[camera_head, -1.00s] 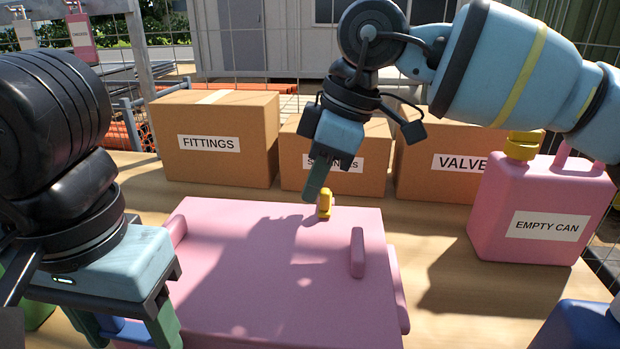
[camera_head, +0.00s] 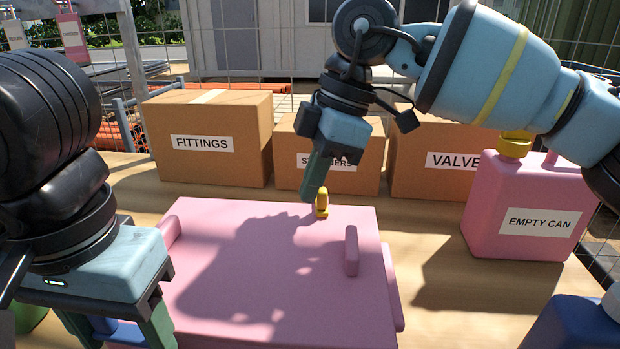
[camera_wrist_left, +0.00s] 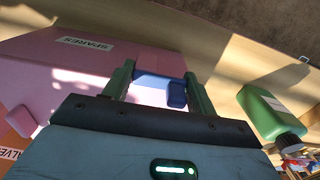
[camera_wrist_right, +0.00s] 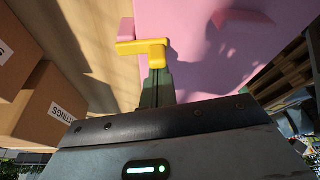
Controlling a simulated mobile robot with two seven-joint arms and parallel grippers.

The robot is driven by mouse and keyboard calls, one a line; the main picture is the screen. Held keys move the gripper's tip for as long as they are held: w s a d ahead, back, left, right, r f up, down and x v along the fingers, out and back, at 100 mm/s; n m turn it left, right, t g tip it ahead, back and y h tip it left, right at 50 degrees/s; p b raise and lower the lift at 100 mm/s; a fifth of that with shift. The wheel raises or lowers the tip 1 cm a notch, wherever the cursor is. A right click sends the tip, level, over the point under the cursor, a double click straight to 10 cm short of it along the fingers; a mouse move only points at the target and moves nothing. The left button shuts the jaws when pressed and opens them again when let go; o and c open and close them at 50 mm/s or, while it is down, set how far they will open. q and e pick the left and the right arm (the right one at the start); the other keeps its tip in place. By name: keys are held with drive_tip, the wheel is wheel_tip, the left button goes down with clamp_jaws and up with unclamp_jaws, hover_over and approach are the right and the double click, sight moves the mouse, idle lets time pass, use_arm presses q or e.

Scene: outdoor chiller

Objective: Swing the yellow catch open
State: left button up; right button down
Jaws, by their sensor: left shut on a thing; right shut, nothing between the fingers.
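The pink chiller (camera_head: 270,290) lies on the table, its lid down, with a raised pink bar near its right side. The yellow catch (camera_head: 322,203) stands at the lid's far edge. In the right wrist view the catch (camera_wrist_right: 140,46) is a bent yellow piece just past my fingertips. My right gripper (camera_head: 311,192) is shut with nothing in it, close beside the catch; whether it touches is unclear. My left gripper (camera_head: 115,325) is at the chiller's near left, shut on a blue handle (camera_wrist_left: 155,87), seen between its fingers in the left wrist view.
Cardboard boxes labelled FITTINGS (camera_head: 235,160) and VALVE (camera_head: 420,185), with another between them (camera_head: 290,150), stand behind the chiller. A pink can labelled EMPTY CAN (camera_head: 480,215) stands at right. A green bottle (camera_wrist_left: 268,112) is near my left gripper. Bare tabletop (camera_head: 440,280) lies right of the chiller.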

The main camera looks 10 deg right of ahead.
sight(328, 209)
drive_tip(key=shift+d+n, duration=0.2)
drive_tip(key=shift+n, duration=0.4)
drive_tip(key=shift+s+d+g, duration=0.15)
drive_tip(key=shift+d+g, duration=0.15)
drive_tip(key=shift+d, duration=0.05)
drive_tip(key=shift+d+f+n, duration=0.1)
drive_tip(key=shift+d+n, duration=0.2)
drive_tip(key=shift+n, duration=0.6)
drive_tip(key=shift+d, duration=0.5)
drive_tip(key=shift+w+d, duration=0.3)
drive_tip(key=shift+d, duration=0.35)
drive_tip(key=shift+a, duration=0.1)
drive_tip(key=shift+w+a, duration=0.4)
drive_tip(key=shift+a, duration=0.2)
